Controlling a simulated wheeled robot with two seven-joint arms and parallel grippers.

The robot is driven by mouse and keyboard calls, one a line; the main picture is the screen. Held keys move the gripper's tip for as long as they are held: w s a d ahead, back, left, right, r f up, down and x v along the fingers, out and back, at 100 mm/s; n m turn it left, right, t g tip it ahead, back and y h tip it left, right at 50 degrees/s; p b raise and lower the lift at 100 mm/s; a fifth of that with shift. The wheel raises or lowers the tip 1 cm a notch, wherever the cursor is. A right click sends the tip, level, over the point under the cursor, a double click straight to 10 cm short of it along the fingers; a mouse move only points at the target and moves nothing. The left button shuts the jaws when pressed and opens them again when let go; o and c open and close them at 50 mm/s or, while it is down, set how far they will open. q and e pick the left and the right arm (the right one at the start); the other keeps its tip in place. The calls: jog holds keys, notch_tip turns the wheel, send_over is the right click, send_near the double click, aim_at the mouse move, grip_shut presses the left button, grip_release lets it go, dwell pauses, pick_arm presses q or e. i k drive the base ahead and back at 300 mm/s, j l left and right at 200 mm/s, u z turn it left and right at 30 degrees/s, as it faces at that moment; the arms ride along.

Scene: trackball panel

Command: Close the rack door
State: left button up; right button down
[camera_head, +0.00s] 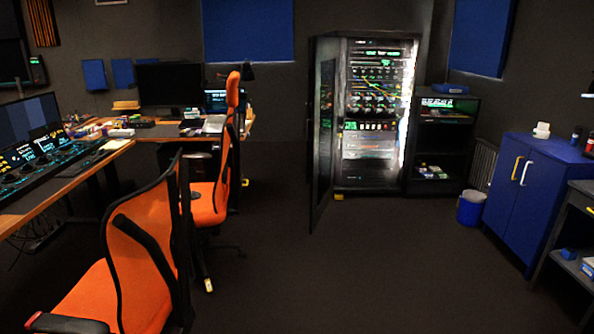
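The server rack (376,158) stands against the back wall, right of centre, with lit equipment and cables inside. Its dark rack door (322,138) is hinged on the rack's left side and stands open, swung out toward me. The door is seen at a steep angle, and the rack's front is exposed. Neither of my grippers shows in the head view.
Two orange chairs (140,250) and desks (60,180) fill the left side. A dark shelf unit (440,150) stands right of the rack. A blue bin (470,208) and blue cabinet (520,200) are at right. The floor (350,270) before the rack is clear.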

aim_at(324, 48)
jog(key=i+z, duration=0.15)
jog(key=i, duration=0.55)
jog(key=i+j+z, duration=0.2)
jog(key=i, duration=0.5)
jog(key=i+u, duration=0.1)
jog(key=i, duration=0.35)
jog(key=i+l+u, duration=0.1)
jog(key=i, duration=0.35)
jog(key=i+l+u, duration=0.1)
jog(key=i, duration=0.35)
jog(key=i+u, duration=0.35)
jog(key=i+l+u, duration=0.2)
jog(key=i+u, duration=0.2)
jog(key=i+l+u, duration=0.35)
jog(key=k+j, duration=0.1)
